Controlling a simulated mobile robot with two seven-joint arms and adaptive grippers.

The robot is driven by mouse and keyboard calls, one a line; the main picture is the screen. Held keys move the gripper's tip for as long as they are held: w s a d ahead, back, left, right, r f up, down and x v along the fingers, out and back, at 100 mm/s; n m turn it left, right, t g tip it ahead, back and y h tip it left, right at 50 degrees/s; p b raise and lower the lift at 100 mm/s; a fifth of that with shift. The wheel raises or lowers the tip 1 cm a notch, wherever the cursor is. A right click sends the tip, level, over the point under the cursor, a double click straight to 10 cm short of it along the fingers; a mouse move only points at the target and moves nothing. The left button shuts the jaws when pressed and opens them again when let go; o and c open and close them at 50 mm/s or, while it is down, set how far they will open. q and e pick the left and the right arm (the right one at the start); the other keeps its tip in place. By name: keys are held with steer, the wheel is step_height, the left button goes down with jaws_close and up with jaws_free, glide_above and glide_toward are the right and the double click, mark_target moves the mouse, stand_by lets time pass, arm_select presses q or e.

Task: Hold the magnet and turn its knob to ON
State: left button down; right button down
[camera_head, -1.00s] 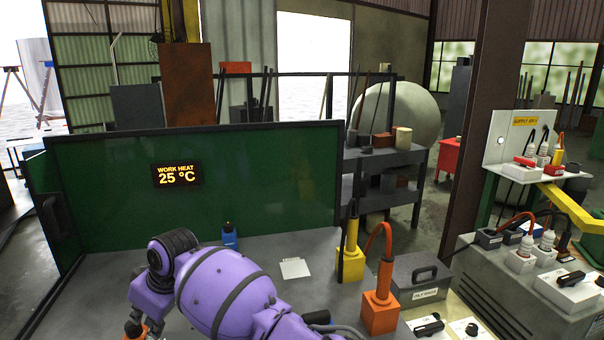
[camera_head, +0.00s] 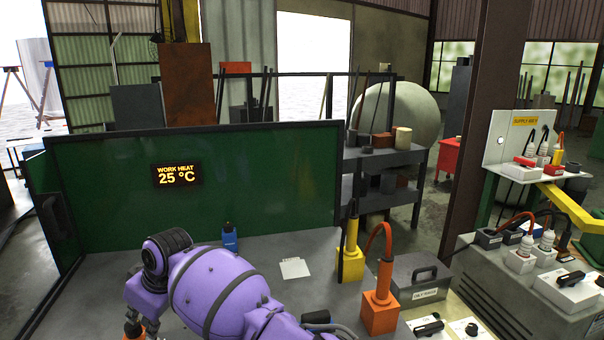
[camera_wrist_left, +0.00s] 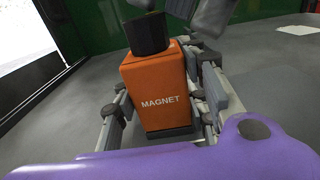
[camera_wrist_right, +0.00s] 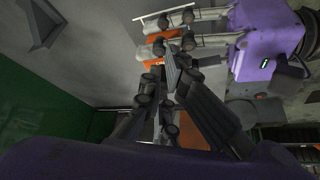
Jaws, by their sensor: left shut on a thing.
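The magnet (camera_wrist_left: 160,95) is an orange block lettered MAGNET, with a black knob (camera_wrist_left: 149,35) on top, upright in the left wrist view. My left gripper (camera_wrist_left: 161,112) is shut on its sides. The orange magnet also shows partly at the bottom left of the head view (camera_head: 150,327), by my right gripper (camera_head: 133,325). Grey parts of my right gripper reach in near the knob in the left wrist view. In the right wrist view its fingers (camera_wrist_right: 168,82) lie in front of the magnet; whether they touch the knob is hidden. The knob's marking cannot be read.
A blue bottle-like piece (camera_head: 229,238) and a white card (camera_head: 295,268) lie beyond my right arm on the grey table. Yellow (camera_head: 350,265) and orange (camera_head: 380,310) blocks with cables and a grey box (camera_head: 420,278) stand at right. A green panel (camera_head: 100,200) closes the back.

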steer(key=shift+s+a, duration=0.2)
steer(key=shift+s, duration=0.5)
steer(key=shift+s+a, duration=0.2)
steer(key=shift+a, duration=0.05)
steer(key=shift+r, duration=0.1)
steer(key=shift+s, duration=0.1)
steer(key=shift+s+d, duration=0.1)
steer(key=shift+d, duration=0.2)
steer(key=r, duration=0.6)
steer(key=shift+d, duration=0.25)
steer(key=shift+w, duration=0.2)
